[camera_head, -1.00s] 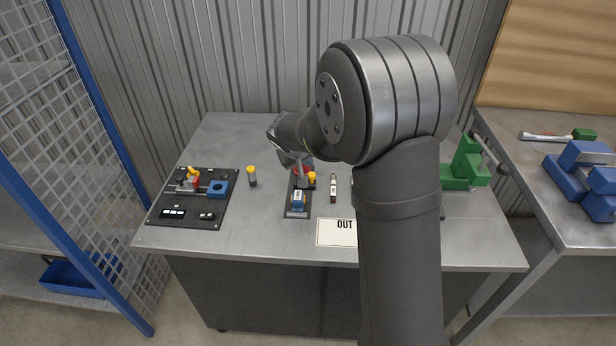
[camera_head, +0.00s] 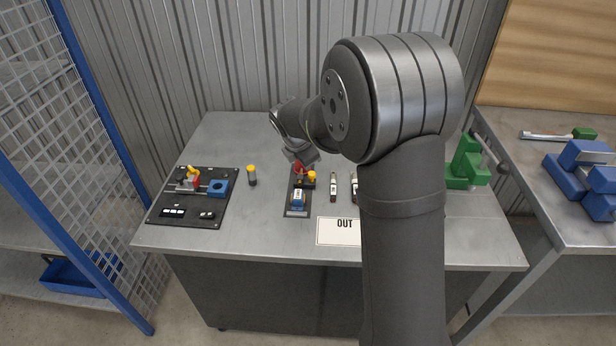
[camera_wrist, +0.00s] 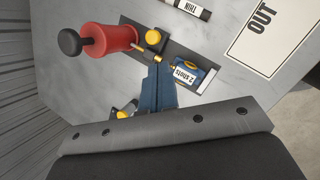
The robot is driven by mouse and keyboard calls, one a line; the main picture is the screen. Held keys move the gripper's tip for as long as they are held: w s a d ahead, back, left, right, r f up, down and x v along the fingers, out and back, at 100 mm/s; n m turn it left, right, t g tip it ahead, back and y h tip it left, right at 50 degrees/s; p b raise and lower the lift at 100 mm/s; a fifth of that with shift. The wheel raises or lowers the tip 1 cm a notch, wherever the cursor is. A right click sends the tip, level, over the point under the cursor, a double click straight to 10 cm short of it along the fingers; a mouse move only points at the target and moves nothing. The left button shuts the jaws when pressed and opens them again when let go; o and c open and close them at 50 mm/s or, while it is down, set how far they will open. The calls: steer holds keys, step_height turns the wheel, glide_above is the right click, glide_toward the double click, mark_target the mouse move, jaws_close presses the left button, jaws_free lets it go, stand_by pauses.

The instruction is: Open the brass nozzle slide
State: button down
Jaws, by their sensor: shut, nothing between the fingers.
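A dark base plate (camera_head: 290,212) on the bench carries a red cylinder (camera_wrist: 110,38) with a black knob (camera_wrist: 69,42), a yellow cap (camera_wrist: 153,38) and a blue block (camera_wrist: 192,75) labelled "2 shots". In the wrist view a small brass piece (camera_wrist: 158,58) lies between the red cylinder and the block, at the fingertips; I take it for the nozzle slide. My gripper (camera_wrist: 160,68) is shut and empty, with its blue fingers over the plate. Contact with the brass cannot be told. In the head view my gripper (camera_head: 302,160) is just above the red part.
A black panel (camera_head: 185,208) with a blue block and a red and yellow fitting lies left. A yellow-capped vial (camera_head: 252,176) stands between. Dark-ended tubes (camera_head: 333,187) and an OUT card (camera_head: 338,232) lie right, with a green vise (camera_head: 462,168) beyond my arm.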

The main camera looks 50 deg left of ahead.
mark_target(310, 176)
steer(key=f+n, duration=0.2)
steer(key=f, duration=0.1)
steer(key=w+a+f+n, duration=0.1)
steer(key=f+n, duration=0.2)
steer(key=w+f+n, duration=0.1)
steer(key=f+n, duration=0.1)
steer(key=f, duration=0.1)
steer(key=shift+w+a+n+g, duration=0.25)
steer(key=shift+a+n+g, duration=0.15)
stand_by(0.4)
steer(key=shift+w+a, duration=0.5)
steer(key=shift+w, duration=0.15)
steer(key=shift+r, duration=0.1)
